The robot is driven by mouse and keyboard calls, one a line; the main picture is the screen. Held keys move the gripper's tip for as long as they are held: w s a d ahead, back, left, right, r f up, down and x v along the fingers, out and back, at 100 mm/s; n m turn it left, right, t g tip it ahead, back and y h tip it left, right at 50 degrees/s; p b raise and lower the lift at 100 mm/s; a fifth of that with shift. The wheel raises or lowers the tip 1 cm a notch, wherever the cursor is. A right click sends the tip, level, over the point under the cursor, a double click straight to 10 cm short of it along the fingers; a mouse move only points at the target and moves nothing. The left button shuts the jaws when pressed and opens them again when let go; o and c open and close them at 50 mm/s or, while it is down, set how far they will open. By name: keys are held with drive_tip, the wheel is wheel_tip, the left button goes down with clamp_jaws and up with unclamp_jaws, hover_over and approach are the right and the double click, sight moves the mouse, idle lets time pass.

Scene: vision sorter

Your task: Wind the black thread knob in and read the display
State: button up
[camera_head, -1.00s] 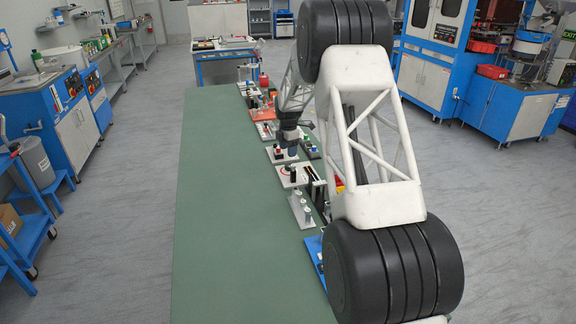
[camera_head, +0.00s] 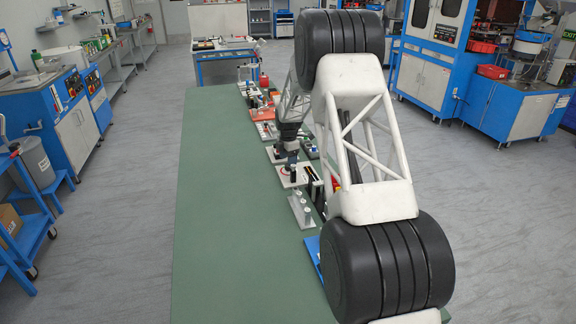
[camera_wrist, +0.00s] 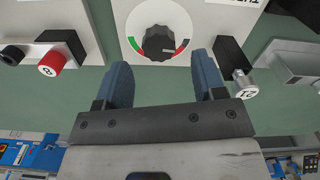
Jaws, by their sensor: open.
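In the wrist view a black ridged knob (camera_wrist: 158,42) stands at the centre of a round dial marked green and red, on a white plate (camera_wrist: 200,20). My gripper (camera_wrist: 160,60) is open and empty, its two blue fingers apart, pointing toward the dial. The fingertips appear near the plate's edge, with the knob between and beyond them. A smaller dark knob (camera_wrist: 12,54) shows at the left edge; I cannot tell which one is the thread knob. No lit display is readable. In the head view my gripper (camera_head: 291,160) is small, above the row of fixtures.
A grey plate with several pegs (camera_head: 301,212) stands nearer in the head view. The green table (camera_head: 225,200) is clear to the left.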

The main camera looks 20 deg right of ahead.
drive_tip(key=shift+f, duration=1.65)
drive_tip(key=c, duration=0.9)
